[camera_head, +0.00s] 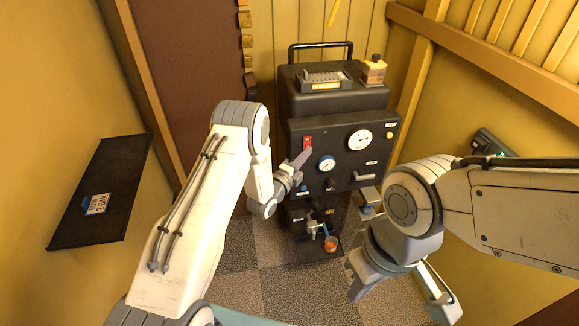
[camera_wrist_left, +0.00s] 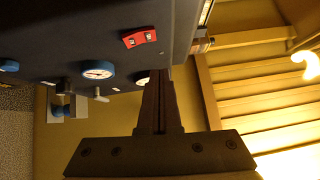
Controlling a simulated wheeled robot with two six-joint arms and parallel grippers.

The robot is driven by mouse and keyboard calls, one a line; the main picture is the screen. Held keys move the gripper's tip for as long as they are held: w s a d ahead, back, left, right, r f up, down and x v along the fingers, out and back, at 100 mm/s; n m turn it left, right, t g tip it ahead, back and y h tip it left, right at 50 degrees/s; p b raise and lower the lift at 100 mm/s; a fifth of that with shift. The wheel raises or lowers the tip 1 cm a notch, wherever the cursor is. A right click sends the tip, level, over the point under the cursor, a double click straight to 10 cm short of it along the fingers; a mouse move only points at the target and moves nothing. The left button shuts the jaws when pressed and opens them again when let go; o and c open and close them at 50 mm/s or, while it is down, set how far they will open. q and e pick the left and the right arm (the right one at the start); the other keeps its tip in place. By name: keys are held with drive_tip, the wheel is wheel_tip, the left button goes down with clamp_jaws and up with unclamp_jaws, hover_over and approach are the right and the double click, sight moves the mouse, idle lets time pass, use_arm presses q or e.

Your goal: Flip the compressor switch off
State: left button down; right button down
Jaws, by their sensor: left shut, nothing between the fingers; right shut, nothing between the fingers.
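The compressor (camera_head: 293,131) is a dark cabinet with a sloped front panel, standing ahead of me. Its red switch (camera_head: 307,143) is on the panel's upper left. The red switch plate also shows in the left wrist view (camera_wrist_left: 139,37), with two small pale rocker parts; I cannot tell its on or off position. My left gripper (camera_head: 306,152) is shut and empty, its tip just below the switch in the head view. In the left wrist view its fingers (camera_wrist_left: 157,80) end near the panel, apart from the plate. My right gripper (camera_head: 357,287) is shut and empty, low at right.
A handle rises behind the compressor top, where a small bottle (camera_head: 374,68) stands. An orange cup (camera_head: 331,244) is low in front. A dark wall board (camera_head: 103,190) hangs left.

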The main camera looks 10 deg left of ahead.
use_arm(q)
drive_tip(key=b+v, duration=0.1)
drive_tip(key=v, duration=0.7)
drive_tip(key=shift+r+b, duration=0.35)
drive_tip(key=d+r+n+g, duration=0.3)
drive_tip(key=d+g, duration=0.1)
drive_tip(key=d, duration=0.3)
drive_tip(key=s+d+r+n+g+y, duration=0.2)
drive_tip(key=s+d+n+g, duration=0.2)
drive_tip(key=s, duration=0.3)
drive_tip(key=s+r+n+g+y, duration=0.1)
drive_tip(key=s+r+n+g, duration=0.2)
drive_tip(key=s, duration=1.2)
drive_tip(key=s+a+r+n+g+y, duration=0.1)
drive_tip(key=s+n+g, duration=0.4)
drive_tip(key=s, duration=1)
wheel_tip(320, 180, up, 2)
drive_tip(key=shift+s+r+n+g+y, duration=0.1)
drive_tip(key=shift+s+n+g+y, duration=0.25)
drive_tip(key=shift+g+y, duration=0.35)
